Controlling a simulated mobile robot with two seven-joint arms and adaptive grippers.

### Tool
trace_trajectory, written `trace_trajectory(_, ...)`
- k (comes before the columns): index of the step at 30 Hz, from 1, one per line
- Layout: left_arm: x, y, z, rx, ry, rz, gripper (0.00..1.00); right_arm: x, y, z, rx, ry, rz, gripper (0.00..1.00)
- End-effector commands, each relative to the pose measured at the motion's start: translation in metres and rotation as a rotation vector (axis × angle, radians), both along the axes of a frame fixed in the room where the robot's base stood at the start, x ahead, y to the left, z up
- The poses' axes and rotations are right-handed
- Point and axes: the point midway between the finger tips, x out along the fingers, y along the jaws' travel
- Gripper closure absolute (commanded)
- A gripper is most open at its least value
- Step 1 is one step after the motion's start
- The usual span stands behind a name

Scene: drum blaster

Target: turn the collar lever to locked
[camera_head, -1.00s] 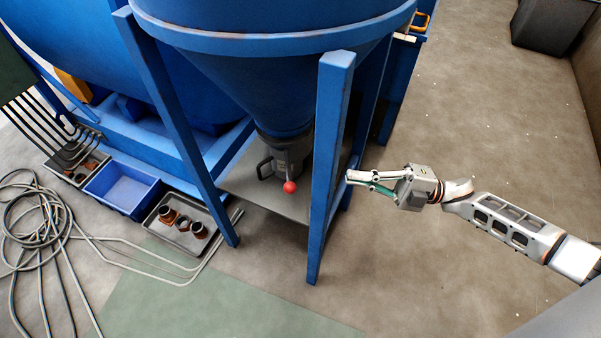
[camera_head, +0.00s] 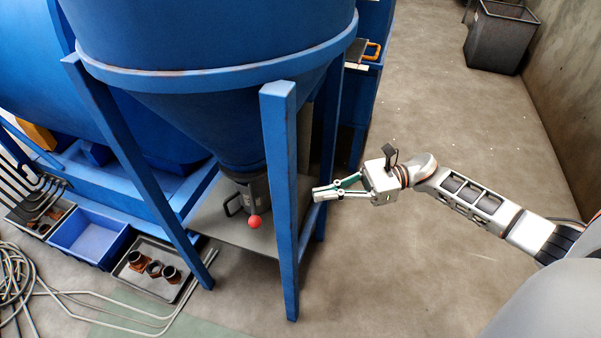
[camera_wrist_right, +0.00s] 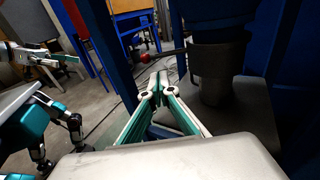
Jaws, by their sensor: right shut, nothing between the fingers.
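The collar lever (camera_head: 250,206) ends in a red ball knob (camera_head: 255,222) and sticks out from the dark collar (camera_head: 257,191) under the blue hopper cone. The red knob also shows in the right wrist view (camera_wrist_right: 145,58), beyond my fingertips, with the collar (camera_wrist_right: 214,62) to their right. My right gripper (camera_head: 315,194) is shut and empty, just right of the front blue leg, apart from the lever. Its fingertips meet in the right wrist view (camera_wrist_right: 158,79). A gripper-like part (camera_wrist_right: 50,58) at that view's left edge seems to be my left one; its jaws are unclear.
The front blue leg (camera_head: 280,200) stands between my right gripper and the lever in the head view. A grey plate (camera_head: 215,228) lies under the collar. A blue bin (camera_head: 88,238), a tray of fittings (camera_head: 135,281) and hoses (camera_head: 25,270) are at left.

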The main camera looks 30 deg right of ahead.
Motion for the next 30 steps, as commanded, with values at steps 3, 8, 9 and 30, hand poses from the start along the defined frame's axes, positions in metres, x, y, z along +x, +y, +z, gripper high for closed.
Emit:
trace_trajectory(3, 0.001, 0.003, 0.001, 0.014, -0.005, -0.001, 0.19, 0.008, 0.020, 0.002, 0.005, -0.004, 0.002, 1.00)
trace_trajectory(8, 0.002, 0.007, 0.000, 0.038, -0.004, -0.002, 0.19, 0.020, 0.050, 0.000, 0.006, -0.004, 0.001, 1.00)
trace_trajectory(9, 0.002, 0.008, -0.001, 0.042, -0.005, -0.003, 0.19, 0.023, 0.057, -0.001, 0.005, -0.003, 0.002, 1.00)
trace_trajectory(30, 0.001, 0.008, -0.001, 0.052, -0.007, -0.011, 0.19, 0.047, 0.119, -0.008, 0.002, 0.002, 0.000, 1.00)
